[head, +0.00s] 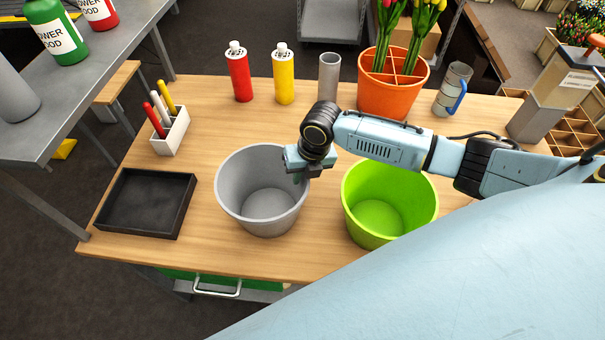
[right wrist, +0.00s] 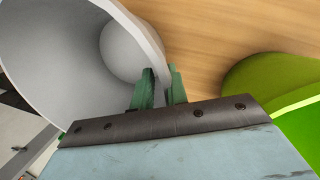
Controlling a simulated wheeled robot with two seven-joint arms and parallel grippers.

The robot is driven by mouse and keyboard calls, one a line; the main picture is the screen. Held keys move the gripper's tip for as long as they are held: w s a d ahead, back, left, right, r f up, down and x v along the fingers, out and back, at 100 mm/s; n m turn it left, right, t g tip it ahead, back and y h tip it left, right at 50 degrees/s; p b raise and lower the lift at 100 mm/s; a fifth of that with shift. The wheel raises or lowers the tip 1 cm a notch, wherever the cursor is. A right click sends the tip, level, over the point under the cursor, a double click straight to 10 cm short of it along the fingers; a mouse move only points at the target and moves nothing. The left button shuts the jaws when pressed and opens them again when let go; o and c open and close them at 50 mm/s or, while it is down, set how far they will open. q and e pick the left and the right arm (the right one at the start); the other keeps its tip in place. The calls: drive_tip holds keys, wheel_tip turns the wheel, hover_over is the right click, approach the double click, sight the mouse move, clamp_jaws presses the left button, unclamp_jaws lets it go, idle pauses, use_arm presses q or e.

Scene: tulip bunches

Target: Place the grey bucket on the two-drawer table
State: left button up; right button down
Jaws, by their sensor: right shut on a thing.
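The grey bucket (head: 232,200) stands upright on the wooden table (head: 320,258), left of the green bucket, and looks empty. A metal drawer handle (head: 217,288) shows under the table's front edge. My right gripper (head: 297,172) is at the grey bucket's right rim, shut on the rim. In the right wrist view the gripper's green fingers (right wrist: 160,88) straddle the wall of the grey bucket (right wrist: 60,50), one inside and one outside. The head view cannot clearly show whether the bucket's base touches the table. My left gripper is not in view.
A green bucket (head: 369,220) stands close on the right under my right arm. A black tray (head: 145,203) and a pen holder (head: 172,133) are at the left. Red (head: 239,75) and yellow (head: 283,78) bottles, a grey cylinder (head: 328,77) and an orange tulip pot (head: 386,100) stand behind.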

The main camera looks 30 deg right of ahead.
drive_tip(key=c, duration=1.4)
unclamp_jaws()
drive_tip(key=shift+f, duration=0.1)
drive_tip(key=v, duration=1.2)
